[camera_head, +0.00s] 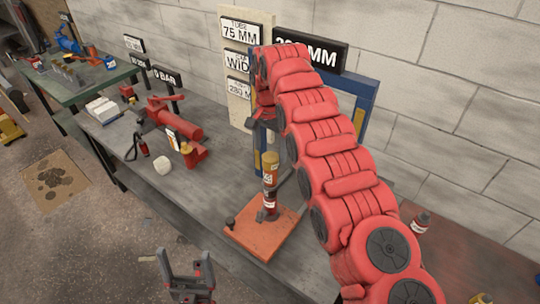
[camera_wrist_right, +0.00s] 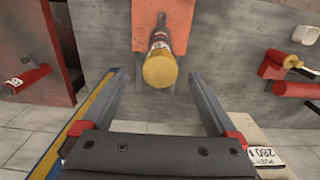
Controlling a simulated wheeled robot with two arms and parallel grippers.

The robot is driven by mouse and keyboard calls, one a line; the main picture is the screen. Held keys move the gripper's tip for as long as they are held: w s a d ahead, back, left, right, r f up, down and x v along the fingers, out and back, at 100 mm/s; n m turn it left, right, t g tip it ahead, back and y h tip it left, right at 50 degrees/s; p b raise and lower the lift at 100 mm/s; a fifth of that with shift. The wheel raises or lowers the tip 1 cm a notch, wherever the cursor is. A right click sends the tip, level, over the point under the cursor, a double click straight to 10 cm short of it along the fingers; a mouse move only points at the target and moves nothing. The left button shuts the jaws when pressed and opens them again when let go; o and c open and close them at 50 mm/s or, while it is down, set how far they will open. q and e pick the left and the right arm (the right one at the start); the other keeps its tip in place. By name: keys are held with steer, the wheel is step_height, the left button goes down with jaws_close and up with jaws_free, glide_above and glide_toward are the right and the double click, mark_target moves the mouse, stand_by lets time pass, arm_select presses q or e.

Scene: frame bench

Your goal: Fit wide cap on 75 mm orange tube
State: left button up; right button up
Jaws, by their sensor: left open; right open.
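A tube (camera_head: 270,170) with an orange-yellow upper part and a labelled lower part stands upright on an orange base plate (camera_head: 250,232). In the right wrist view the yellow round end (camera_wrist_right: 160,69) of the tube lies between and beyond my right gripper's fingers (camera_wrist_right: 161,76). That gripper is open and empty, apart from the tube; in the head view it is mostly hidden by my red right arm. My left gripper (camera_head: 187,277) is open and empty at the bottom, in front of the bench. I cannot tell which thing is the wide cap.
A board (camera_head: 236,105) with signs including "75 MM" and "WID" stands behind the tube, beside a blue frame (camera_head: 362,95). A red clamp-like tool (camera_head: 178,120) and a white rounded piece (camera_head: 162,165) lie on the grey bench to the left.

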mark_target(270, 157)
step_height(270, 157, up, 14)
steer(key=p, duration=1.1)
steer(key=shift+p, duration=0.4)
steer(key=shift+f, duration=0.1)
